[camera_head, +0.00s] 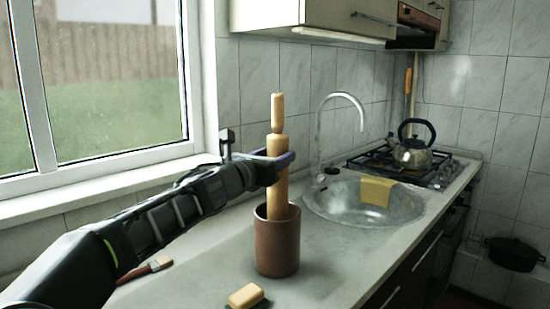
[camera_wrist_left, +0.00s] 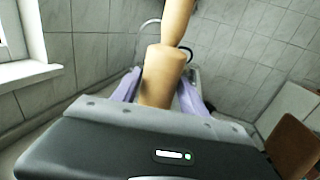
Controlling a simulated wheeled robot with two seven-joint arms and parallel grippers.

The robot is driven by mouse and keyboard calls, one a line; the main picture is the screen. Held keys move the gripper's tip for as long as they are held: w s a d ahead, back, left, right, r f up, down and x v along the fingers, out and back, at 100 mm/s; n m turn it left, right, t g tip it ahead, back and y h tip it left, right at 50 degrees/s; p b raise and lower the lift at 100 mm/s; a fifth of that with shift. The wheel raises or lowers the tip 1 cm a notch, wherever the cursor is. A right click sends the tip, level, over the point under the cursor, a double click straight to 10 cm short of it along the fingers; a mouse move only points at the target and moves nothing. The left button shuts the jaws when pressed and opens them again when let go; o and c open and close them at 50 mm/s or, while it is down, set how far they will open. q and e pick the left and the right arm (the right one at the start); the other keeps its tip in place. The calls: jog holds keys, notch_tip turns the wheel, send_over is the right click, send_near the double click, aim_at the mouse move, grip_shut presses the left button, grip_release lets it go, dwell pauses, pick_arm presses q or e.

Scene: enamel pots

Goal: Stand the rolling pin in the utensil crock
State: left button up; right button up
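The wooden rolling pin (camera_head: 277,150) is upright in the head view, its lower end inside the mouth of the brown utensil crock (camera_head: 278,246). The crock stands on the counter, and its front wall hides the pin's bottom, so I cannot tell whether the pin touches the crock's floor. My left gripper (camera_head: 284,160), with lavender fingers, is around the pin's body above the crock rim and looks shut on it. In the left wrist view the pin (camera_wrist_left: 163,72) rises between the two fingers (camera_wrist_left: 160,92). My right gripper is not in view.
A tan block (camera_head: 246,296) lies in front of the crock, and a brush (camera_head: 145,270) lies beside my left arm. The round sink (camera_head: 350,208) with a yellow cloth (camera_head: 377,190) is to the right. A kettle (camera_head: 413,150) stands on the stove behind. A window is at the left.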

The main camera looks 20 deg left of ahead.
pick_arm(q)
jog(key=o, duration=0.4)
jog(key=shift+f, duration=0.15)
jog(key=s, duration=0.7)
jog(key=shift+s+a, duration=0.3)
jog(key=shift+s, duration=0.05)
dwell(0.9)
